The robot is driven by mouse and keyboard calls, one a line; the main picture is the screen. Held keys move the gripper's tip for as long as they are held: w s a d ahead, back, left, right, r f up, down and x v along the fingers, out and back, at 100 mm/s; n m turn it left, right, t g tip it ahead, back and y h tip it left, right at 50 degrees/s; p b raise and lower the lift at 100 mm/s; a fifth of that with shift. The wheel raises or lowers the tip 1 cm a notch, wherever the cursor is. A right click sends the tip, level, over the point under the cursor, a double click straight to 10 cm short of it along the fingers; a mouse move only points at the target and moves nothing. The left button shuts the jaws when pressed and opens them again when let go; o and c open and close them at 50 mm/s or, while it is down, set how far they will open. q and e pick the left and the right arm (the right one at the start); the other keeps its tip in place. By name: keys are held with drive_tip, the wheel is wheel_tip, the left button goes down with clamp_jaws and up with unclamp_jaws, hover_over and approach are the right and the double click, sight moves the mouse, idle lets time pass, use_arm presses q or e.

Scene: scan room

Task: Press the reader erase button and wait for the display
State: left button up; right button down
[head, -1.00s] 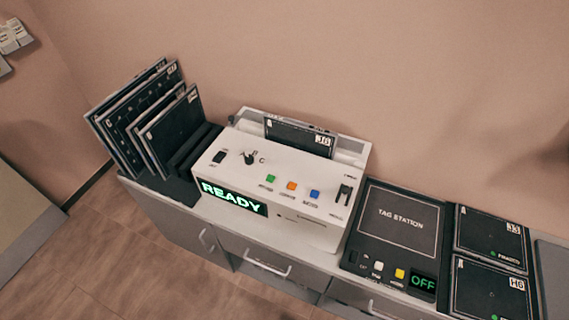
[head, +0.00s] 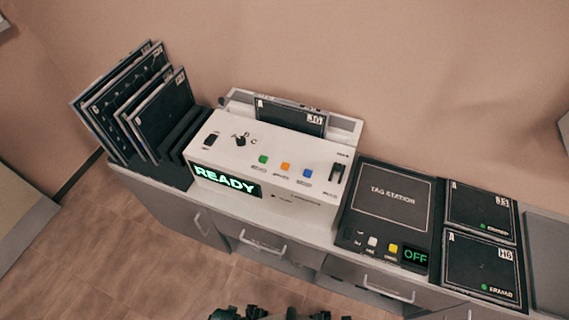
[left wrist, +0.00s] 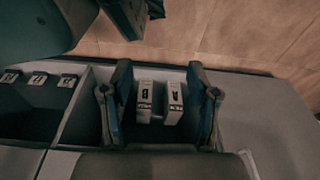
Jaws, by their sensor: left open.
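The white reader (head: 270,190) stands on the counter with a lit display (head: 225,181) reading READY in green. Its top has a green button (head: 263,160), an orange button (head: 286,169) and a blue button (head: 308,175). Their labels are too small to read, so I cannot tell which one is erase. A dark cassette (head: 290,115) stands upright in the slot at the reader's back. In the left wrist view my left gripper (left wrist: 158,110) is open, its blue fingers on either side of two labelled pale cassette ends (left wrist: 145,100), with no visible grip. My right gripper is not seen.
A rack of upright cassettes (head: 160,105) stands left of the reader. The tag station (head: 395,195), its display reading OFF, and two flat cassettes (head: 482,212) lie to the right. Drawers with handles (head: 262,243) are below. Wood floor shows in front.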

use_arm(q)
clamp_jaws()
idle(1.4)
